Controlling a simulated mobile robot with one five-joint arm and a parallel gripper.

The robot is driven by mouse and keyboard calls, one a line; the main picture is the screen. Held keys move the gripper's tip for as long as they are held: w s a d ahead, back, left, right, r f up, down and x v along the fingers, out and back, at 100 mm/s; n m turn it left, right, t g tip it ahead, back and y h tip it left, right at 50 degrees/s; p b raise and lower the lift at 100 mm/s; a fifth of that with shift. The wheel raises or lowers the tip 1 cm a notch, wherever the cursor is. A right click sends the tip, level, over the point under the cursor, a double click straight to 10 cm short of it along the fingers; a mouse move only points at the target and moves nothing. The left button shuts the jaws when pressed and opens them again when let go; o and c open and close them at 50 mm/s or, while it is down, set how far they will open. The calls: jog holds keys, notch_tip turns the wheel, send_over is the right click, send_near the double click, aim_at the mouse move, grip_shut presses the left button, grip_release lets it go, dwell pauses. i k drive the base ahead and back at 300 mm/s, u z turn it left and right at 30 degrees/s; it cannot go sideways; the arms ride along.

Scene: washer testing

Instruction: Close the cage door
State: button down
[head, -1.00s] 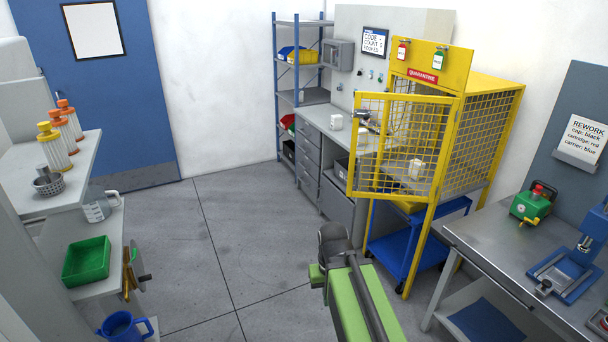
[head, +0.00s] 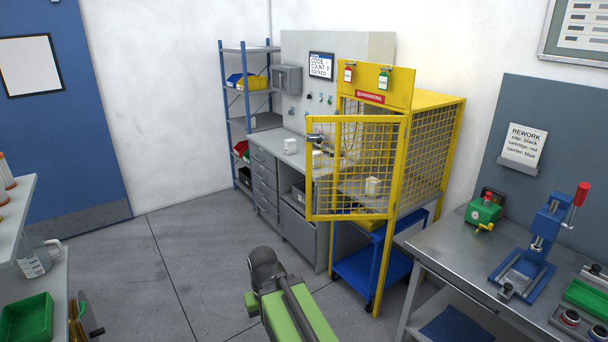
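The cage (head: 435,150) is a yellow frame with mesh sides, standing right of centre. Its door (head: 311,190) is a yellow mesh panel. The door stands open, swung out from the cage's right front post (head: 394,215), with its free edge to the left. A white part (head: 373,186) shows through the door's mesh. My green arm link with a dark grey joint comes in from the bottom centre, in front of the cage and apart from the door in the picture. My gripper's fingers are not visible.
A blue cart (head: 360,275) stands under the cage. A grey workbench (head: 455,250) with a green device (head: 485,209) and a blue press (head: 535,255) stands at right. A grey drawer bench (head: 270,185) is behind the door. The floor (head: 190,260) left of my arm is clear.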

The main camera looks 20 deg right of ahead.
aim_at(403, 128)
jog(key=u, duration=0.1)
jog(key=i, duration=0.85)
jog(key=u, duration=0.4)
